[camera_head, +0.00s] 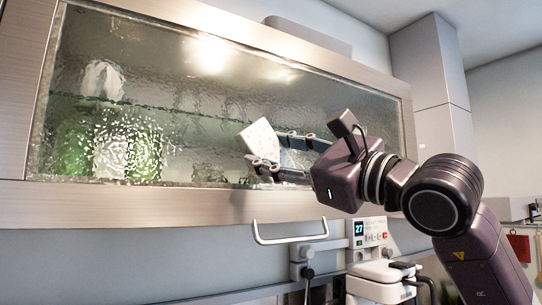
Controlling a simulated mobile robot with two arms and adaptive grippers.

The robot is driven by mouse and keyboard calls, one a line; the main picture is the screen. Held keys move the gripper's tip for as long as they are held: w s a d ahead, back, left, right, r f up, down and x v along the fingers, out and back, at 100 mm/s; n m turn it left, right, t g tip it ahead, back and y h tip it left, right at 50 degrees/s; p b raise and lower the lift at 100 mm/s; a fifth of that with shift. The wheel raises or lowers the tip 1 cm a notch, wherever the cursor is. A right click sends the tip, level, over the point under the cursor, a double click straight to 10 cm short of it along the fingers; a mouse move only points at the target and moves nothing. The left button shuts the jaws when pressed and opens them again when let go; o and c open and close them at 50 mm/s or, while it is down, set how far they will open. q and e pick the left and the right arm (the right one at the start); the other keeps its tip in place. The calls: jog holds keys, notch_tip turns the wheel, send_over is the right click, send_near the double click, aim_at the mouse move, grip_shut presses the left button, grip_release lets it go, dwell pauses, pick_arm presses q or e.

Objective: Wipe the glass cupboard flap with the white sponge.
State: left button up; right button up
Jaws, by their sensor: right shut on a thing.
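The glass cupboard flap (200,75) is a wide pane of rippled glass in a brushed metal or wood-like frame. It hangs closed across the upper left and middle, with a white bar handle (290,240) under its lower edge. My right gripper (262,150) comes from the right and is shut on the white sponge (261,137). The sponge is tilted, in front of the lower right part of the glass. I cannot tell whether it touches the pane. The fingers hide part of the sponge. My left gripper is not in view.
Blurred white and green items (128,150) show behind the glass. Below the cupboard stand a device with a display reading 27 (369,232) and a white appliance (380,280). A tall grey cabinet (432,70) is at the right. The glass left of the sponge is unobstructed.

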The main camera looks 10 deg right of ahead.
jog(key=shift+s+d+b, duration=0.25)
jog(key=shift+s+d, duration=0.1)
jog(key=shift+s, duration=0.45)
jog(key=shift+s+d+b, duration=0.3)
jog(key=shift+s, duration=0.5)
jog(key=shift+s+d+b, duration=0.25)
jog(key=shift+s+d, duration=0.1)
jog(key=shift+s, duration=0.45)
jog(key=s, duration=0.1)
jog(key=s+d+b, duration=0.1)
jog(key=shift+s, duration=0.4)
jog(key=shift+w, duration=0.1)
